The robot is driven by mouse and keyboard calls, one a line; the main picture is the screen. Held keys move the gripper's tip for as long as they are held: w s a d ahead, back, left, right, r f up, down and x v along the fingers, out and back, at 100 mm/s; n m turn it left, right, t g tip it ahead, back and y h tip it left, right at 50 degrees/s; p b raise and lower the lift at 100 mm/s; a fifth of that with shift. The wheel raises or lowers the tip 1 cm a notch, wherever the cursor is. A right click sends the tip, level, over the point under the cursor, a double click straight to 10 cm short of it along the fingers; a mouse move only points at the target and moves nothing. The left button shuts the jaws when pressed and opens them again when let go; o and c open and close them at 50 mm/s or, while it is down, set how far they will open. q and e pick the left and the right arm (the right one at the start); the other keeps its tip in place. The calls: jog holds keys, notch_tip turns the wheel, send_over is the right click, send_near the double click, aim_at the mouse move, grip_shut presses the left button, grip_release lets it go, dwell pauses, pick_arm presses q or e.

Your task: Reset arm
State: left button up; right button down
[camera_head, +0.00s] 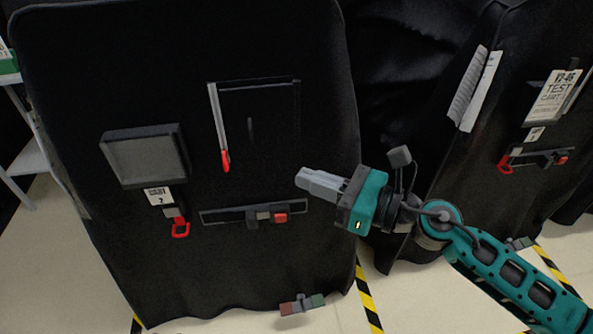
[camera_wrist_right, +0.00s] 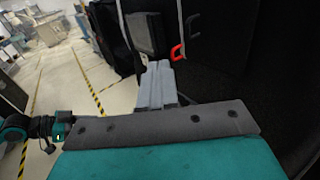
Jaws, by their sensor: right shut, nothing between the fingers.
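My right gripper (camera_head: 306,178) is in front of the large black covered cart (camera_head: 70,80) in the head view. Its grey fingers are together with nothing between them and point left. The fingers also show closed in the right wrist view (camera_wrist_right: 157,72). My teal right arm comes in from the lower right.
The cart front carries a grey box (camera_head: 145,158), a red-tipped strip (camera_head: 218,125), a red hook (camera_head: 181,229) and a rail with a red block (camera_head: 281,217). A second covered cart (camera_head: 500,100) stands right. Yellow-black tape (camera_head: 368,300) marks the pale floor between them.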

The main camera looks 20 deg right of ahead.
jog(key=s+d+f+m+t+h+p, duration=0.1)
jog(key=d+f+m+t+h, duration=0.3)
jog(key=m, duration=1.1)
jog(key=s+d+f+m+h+p, duration=0.15)
jog(key=f+m+h, duration=0.45)
jog(key=m, duration=0.8)
jog(key=s+a+f+m+g+h, duration=0.1)
jog(key=s+f+m+g, duration=0.4)
jog(key=s+f+m, duration=0.3)
notch_tip(320, 180, down, 4)
jog(key=m, duration=0.6)
jog(key=shift+s, duration=0.4)
jog(key=shift+r, duration=0.1)
jog(key=shift+w, duration=0.1)
